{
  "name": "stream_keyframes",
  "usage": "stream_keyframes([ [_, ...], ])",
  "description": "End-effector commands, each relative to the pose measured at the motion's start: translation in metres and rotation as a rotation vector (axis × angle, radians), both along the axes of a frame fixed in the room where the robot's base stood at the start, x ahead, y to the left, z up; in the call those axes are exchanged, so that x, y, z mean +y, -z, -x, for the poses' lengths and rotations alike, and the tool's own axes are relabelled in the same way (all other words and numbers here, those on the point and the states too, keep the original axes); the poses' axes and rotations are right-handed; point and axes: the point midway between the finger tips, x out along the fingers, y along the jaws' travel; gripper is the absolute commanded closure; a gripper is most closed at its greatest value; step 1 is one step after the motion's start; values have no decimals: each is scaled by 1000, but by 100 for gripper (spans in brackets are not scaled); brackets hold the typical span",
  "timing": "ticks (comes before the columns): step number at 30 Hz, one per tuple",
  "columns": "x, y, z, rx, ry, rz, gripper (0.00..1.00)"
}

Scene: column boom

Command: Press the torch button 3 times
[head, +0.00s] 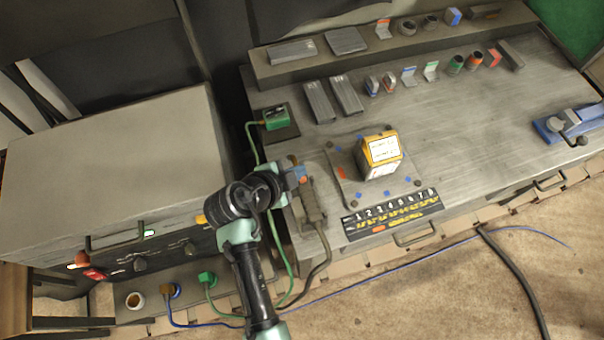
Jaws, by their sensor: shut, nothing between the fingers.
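The torch (313,204) looks like a dark grey handle lying at the left edge of the workbench, with a black cable running from its lower end. A small orange and blue piece (300,175) shows at its upper end; I cannot tell whether this is the torch button. My gripper (290,176) is shut and empty, close to the torch's upper end. My own wrist partly hides this area. I cannot tell whether the fingertips touch the torch.
A yellow box (380,154) stands on a metal plate behind a numbered strip (393,214). A green clamp (277,118) sits on a dark pad. A grey machine (120,170) with knobs stands at left. Blocks and small parts line the bench's rear. Cables cross the floor.

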Motion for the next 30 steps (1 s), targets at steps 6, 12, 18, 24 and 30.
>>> stream_keyframes([
  [6, 0, 0, 0, 0, 0, 0, 100],
  [12, 0, 3, 0, 0, 0, 0, 100],
  [18, 0, 9, 0, 0, 0, 0, 100],
  [24, 0, 8, 0, 0, 0, 0, 100],
  [30, 0, 9, 0, 0, 0, 0, 100],
])
